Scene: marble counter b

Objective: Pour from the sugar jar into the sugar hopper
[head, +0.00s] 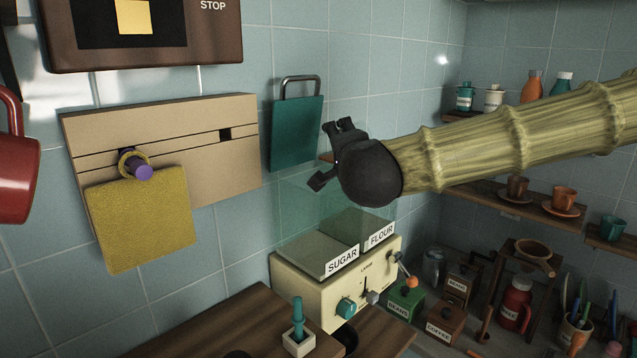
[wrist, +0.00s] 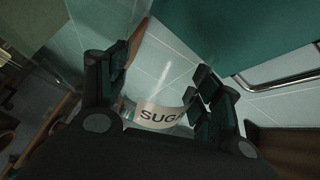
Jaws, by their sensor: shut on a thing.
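The sugar jar (wrist: 160,116) shows in the wrist view as a pale band with dark letters reading "SUGA", between the two fingers of my gripper (wrist: 160,95). My gripper is shut on it. In the head view my gripper (head: 331,158) is above the cream machine; I cannot make out the jar there, and its contents and tilt are unclear. The sugar hopper (head: 318,256) is the left one on top of the cream machine (head: 312,289), with a "SUGAR" label at its front. My gripper is above and apart from it.
The flour hopper (head: 360,228) stands right beside the sugar hopper. A teal board (head: 296,135) hangs on the wall behind my gripper. A beige wall panel with a yellow cloth (head: 143,222) is to the left. Shelves with cups and bottles (head: 530,87) are at right.

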